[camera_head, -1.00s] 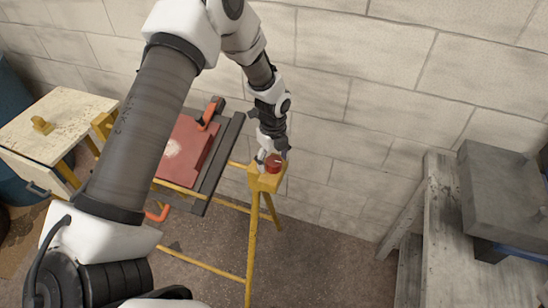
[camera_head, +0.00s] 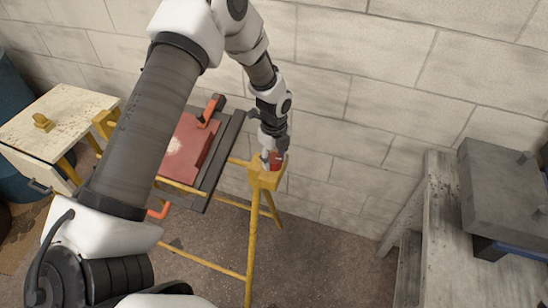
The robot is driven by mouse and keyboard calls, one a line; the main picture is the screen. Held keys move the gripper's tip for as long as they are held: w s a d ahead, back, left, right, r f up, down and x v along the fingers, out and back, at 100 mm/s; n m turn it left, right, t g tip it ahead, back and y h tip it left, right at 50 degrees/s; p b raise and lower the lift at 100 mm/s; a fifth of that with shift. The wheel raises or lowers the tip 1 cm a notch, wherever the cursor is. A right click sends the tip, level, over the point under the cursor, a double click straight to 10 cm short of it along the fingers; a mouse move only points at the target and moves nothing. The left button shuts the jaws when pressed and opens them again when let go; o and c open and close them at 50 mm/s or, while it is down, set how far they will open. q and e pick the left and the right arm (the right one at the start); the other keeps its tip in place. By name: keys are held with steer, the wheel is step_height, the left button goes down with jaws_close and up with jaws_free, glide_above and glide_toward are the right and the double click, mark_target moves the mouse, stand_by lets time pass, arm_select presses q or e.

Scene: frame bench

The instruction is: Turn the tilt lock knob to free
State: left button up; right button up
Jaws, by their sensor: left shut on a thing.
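The tilt lock knob (camera_head: 276,163) is a small red knob on the yellow block at the top of the stand's right end. My left gripper (camera_head: 272,157) is over it, pointing down, and is shut on the knob. The fingers partly cover the knob, and any mark on it is too small to read. The yellow frame stand (camera_head: 252,235) holds a dark tilting frame (camera_head: 221,163) with a red panel (camera_head: 184,147) in it. An orange clamp (camera_head: 211,109) sits at the frame's upper edge. My right gripper is not in view.
A block wall (camera_head: 350,90) stands close behind the stand. A worn cream cabinet (camera_head: 55,125) is at the left. A grey bench (camera_head: 442,230) with a grey box (camera_head: 505,195) is at the right. Open floor (camera_head: 325,255) lies between stand and bench.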

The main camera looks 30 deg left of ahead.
arm_select(q)
steer(key=n, duration=0.4)
steer(key=shift+s+f+n+p, duration=0.15)
steer(key=shift+n+p, duration=0.2)
steer(key=shift+n, duration=0.05)
steer(key=n, duration=0.4)
steer(key=shift+p, duration=0.35)
steer(key=n, duration=0.4)
steer(key=shift+p, duration=0.35)
steer(key=n+p, duration=0.1)
steer(key=n, duration=0.3)
steer(key=shift+n, duration=0.3)
steer(key=n+p, duration=0.1)
steer(key=n, duration=0.2)
steer(key=shift+n, duration=0.3)
steer(key=n+p, duration=0.1)
steer(key=n, duration=0.3)
steer(key=n+p, duration=0.2)
steer(key=n, duration=0.3)
steer(key=shift+n+p, duration=1)
steer(key=shift+n, duration=0.7)
steer(key=shift+f, duration=0.1)
